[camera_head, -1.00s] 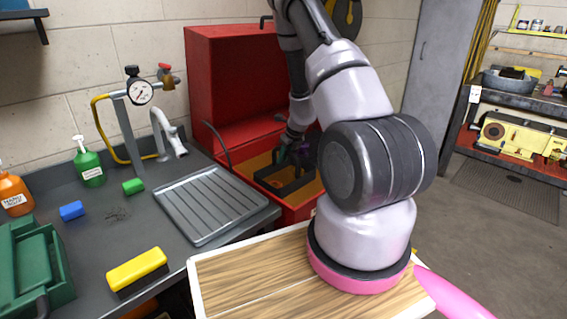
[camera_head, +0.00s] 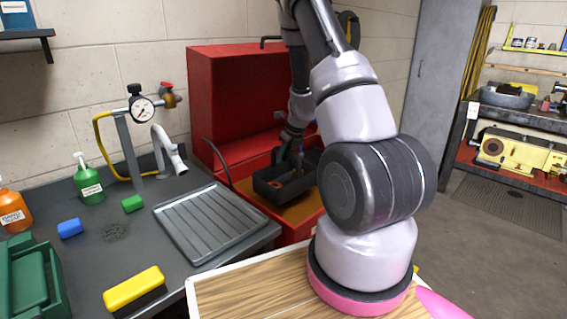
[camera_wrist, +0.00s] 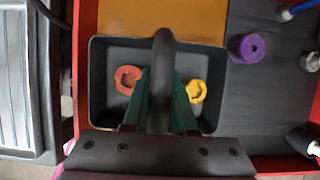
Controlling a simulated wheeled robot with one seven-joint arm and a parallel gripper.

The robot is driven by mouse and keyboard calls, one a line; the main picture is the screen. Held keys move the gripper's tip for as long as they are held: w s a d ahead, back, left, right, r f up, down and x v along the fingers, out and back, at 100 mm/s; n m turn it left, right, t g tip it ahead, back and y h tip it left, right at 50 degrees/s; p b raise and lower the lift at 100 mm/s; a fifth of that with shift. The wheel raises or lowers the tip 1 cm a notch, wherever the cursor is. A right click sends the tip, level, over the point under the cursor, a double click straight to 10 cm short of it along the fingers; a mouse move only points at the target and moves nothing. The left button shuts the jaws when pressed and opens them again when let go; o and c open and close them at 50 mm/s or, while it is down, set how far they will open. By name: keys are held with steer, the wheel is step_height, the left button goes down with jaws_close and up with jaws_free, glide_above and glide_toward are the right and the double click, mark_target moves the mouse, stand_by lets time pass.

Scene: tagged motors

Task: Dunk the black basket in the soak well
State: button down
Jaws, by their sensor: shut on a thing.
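The black basket (camera_head: 268,190) is in the red tank's opening, over the orange soak well (camera_head: 303,209). In the wrist view the basket (camera_wrist: 97,70) looks level, with an orange-red ring-shaped part (camera_wrist: 127,80) and a yellow one (camera_wrist: 196,91) inside. Its dark arched handle (camera_wrist: 163,60) runs between my green fingers. My gripper (camera_wrist: 160,108) is shut on that handle; it also shows in the head view (camera_head: 291,152), partly dark against the tank. The well's orange surface also shows beyond the basket in the wrist view (camera_wrist: 165,18). My arm hides the tank's right side.
The red tank's raised lid (camera_head: 235,95) stands behind. A grey shelf beside the well (camera_wrist: 270,115) carries a purple part (camera_wrist: 247,48) and a metal part (camera_wrist: 310,62). A ribbed tray (camera_head: 210,222) lies left of the tank, and a yellow brush (camera_head: 134,288) lies on the bench.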

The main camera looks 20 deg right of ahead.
steer(key=shift+r, duration=3.85)
steer(key=shift+w+d, duration=0.1)
steer(key=shift+d, duration=0.05)
